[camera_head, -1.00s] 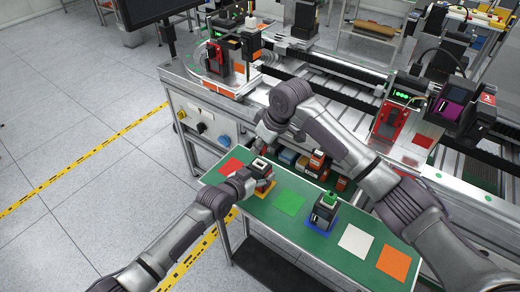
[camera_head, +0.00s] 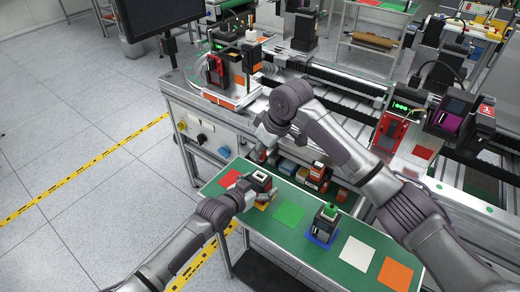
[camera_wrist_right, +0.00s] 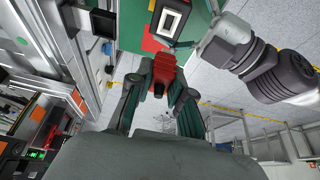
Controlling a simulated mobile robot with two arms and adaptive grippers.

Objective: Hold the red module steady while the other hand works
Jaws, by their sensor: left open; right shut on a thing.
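My right gripper (camera_wrist_right: 158,88) is shut on the red module (camera_wrist_right: 161,72), which shows between its fingers in the right wrist view. In the head view my right gripper (camera_head: 262,150) hangs over the table's far left end, and I cannot make out the red module there. A black module with a white square top (camera_head: 260,181) stands upright on the orange-yellow square. It also shows in the right wrist view (camera_wrist_right: 172,20), just beyond the red module. My left gripper (camera_head: 246,188) is open, close beside this black module; whether it touches is unclear.
The green table (camera_head: 266,229) carries red (camera_head: 231,178), green (camera_head: 289,213), white (camera_head: 357,252) and orange (camera_head: 395,273) squares. A black module with a green top (camera_head: 325,222) stands on a blue square. Coloured boxes (camera_head: 302,172) sit behind, below the machine line.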

